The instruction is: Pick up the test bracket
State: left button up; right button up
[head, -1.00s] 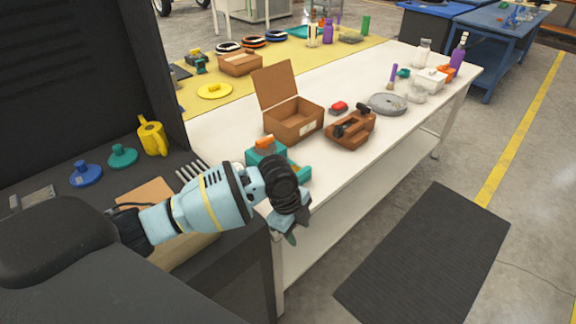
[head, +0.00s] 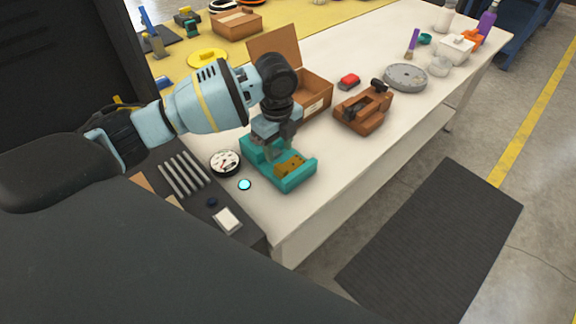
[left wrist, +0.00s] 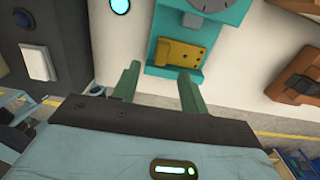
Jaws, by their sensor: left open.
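The test bracket looks to be the small brass-yellow piece (head: 291,166) with holes, seated in the teal fixture (head: 302,181) at the near end of the white bench. In the left wrist view the bracket (left wrist: 181,55) lies flat in the fixture (left wrist: 157,71), just beyond my fingers. My left gripper (head: 276,150) points down over the fixture, beside the bracket. In the left wrist view its two green fingers (left wrist: 159,82) are apart with nothing between them. My right gripper is not in view.
An open cardboard box (head: 316,89) stands close behind my left gripper. A brown fixture (head: 365,112) is to the right. A round gauge (head: 225,162) and lit cyan button (head: 244,184) lie left of the teal fixture.

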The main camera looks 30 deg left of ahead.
aim_at(281, 167)
pick_arm(q)
notch_tip(281, 167, down, 2)
jog(key=shift+w, duration=0.1)
jog(key=shift+d+f, duration=0.15)
jog(key=shift+f, duration=2.45)
jog(key=shift+w, duration=0.1)
grip_shut()
